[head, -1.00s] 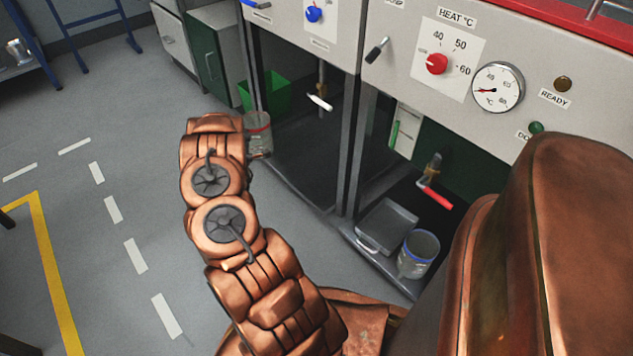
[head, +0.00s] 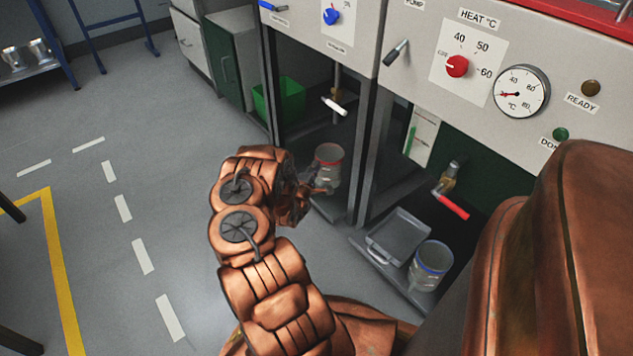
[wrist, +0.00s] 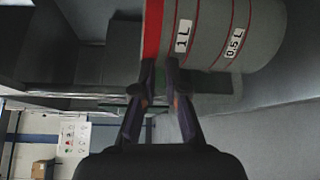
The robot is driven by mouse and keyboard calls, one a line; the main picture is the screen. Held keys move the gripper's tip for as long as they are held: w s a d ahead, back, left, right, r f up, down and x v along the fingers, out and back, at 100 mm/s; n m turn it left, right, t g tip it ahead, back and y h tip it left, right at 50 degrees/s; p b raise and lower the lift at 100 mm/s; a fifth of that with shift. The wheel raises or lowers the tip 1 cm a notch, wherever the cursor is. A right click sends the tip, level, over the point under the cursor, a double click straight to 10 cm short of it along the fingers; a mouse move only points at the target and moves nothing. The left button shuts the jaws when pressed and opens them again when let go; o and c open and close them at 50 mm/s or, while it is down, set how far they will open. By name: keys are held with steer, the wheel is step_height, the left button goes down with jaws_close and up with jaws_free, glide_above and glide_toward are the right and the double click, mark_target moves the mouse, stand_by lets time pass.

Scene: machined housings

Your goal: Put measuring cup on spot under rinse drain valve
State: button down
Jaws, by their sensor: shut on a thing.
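The measuring cup (head: 328,165) is a clear grey cup with a red rim, upright in the head view at the opening of the left bay. In the wrist view the cup (wrist: 222,30) shows red lines and the marks 1 L and 0.5 L. My gripper (head: 305,190) is shut on its side; the fingers (wrist: 160,85) meet the wall near the rim. A drain valve with a white handle (head: 335,106) hangs in the left bay, above and behind the cup. Its label is not readable. The spot under it is partly hidden by the cup.
The right bay holds a valve with a red handle (head: 452,207), a grey tray (head: 397,240) and a blue-rimmed cup (head: 430,266). A dark post (head: 368,150) divides the bays.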

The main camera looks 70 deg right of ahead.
step_height(320, 180, down, 5)
steer(key=shift+r+b, duration=0.2)
steer(key=shift+b, duration=0.75)
steer(key=c, duration=1.2)
jaws_free()
steer(key=shift+f, duration=0.1)
steer(key=a+r+p, duration=0.1)
steer(key=a+p, duration=0.2)
steer(key=a, duration=0.9)
steer(key=shift+s, duration=0.25)
